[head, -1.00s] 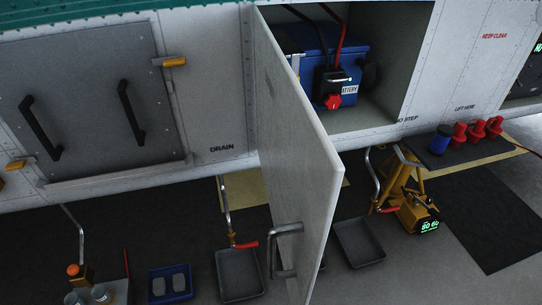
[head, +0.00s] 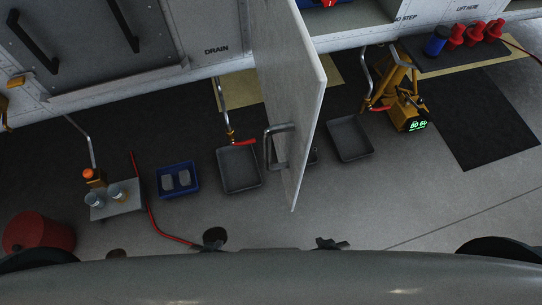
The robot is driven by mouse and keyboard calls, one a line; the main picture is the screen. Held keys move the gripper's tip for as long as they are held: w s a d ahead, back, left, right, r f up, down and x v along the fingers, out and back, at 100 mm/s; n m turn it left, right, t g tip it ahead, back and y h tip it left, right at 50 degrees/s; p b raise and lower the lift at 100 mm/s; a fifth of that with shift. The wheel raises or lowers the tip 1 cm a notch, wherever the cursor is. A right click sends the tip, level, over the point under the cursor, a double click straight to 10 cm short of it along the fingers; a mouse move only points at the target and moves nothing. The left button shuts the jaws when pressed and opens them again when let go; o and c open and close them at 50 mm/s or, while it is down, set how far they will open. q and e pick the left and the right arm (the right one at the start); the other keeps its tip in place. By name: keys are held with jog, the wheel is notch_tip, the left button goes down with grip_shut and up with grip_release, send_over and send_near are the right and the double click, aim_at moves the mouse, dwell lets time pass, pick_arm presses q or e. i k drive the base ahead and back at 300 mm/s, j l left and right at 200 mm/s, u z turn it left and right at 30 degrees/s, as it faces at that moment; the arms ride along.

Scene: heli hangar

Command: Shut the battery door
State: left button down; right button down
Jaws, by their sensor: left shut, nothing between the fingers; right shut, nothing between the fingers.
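The battery door (head: 298,85) is a pale grey panel that stands open, sticking out from the fuselage side toward me. Its metal bar handle (head: 279,146) is on the left face near the free edge. The battery bay (head: 352,24) is behind and right of the door; only its lower edge shows, with a bit of the blue battery (head: 326,3) at the top edge. My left gripper (head: 211,245) is shut and empty, low in the picture, below and left of the door. My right gripper (head: 331,244) is shut and empty, below and slightly right of the door, apart from it.
Grey trays (head: 350,138) and a blue tray (head: 177,180) lie on the floor under the fuselage. A yellow jack (head: 404,105) stands right of the door. A small cart (head: 117,200) and a red bucket (head: 38,233) are at left. Floor between my grippers and the door looks clear.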

aim_at(292, 79)
jog(key=j+z, duration=0.1)
jog(key=j, duration=0.4)
jog(key=k+j+z, duration=0.15)
jog(key=j, duration=0.3)
jog(key=k+j+z, duration=0.1)
jog(key=j, duration=0.4)
jog(key=k+j+z, duration=0.1)
jog(key=j, duration=0.35)
jog(key=k+j+z, duration=0.1)
jog(key=j, duration=0.35)
jog(key=k+j+z, duration=0.15)
jog(key=k+j, duration=0.15)
jog(key=j, duration=0.15)
jog(key=k+j+z, duration=0.1)
jog(key=j, duration=0.3)
jog(key=k+j+z, duration=0.1)
jog(key=k+j, duration=0.15)
jog(key=j, duration=0.15)
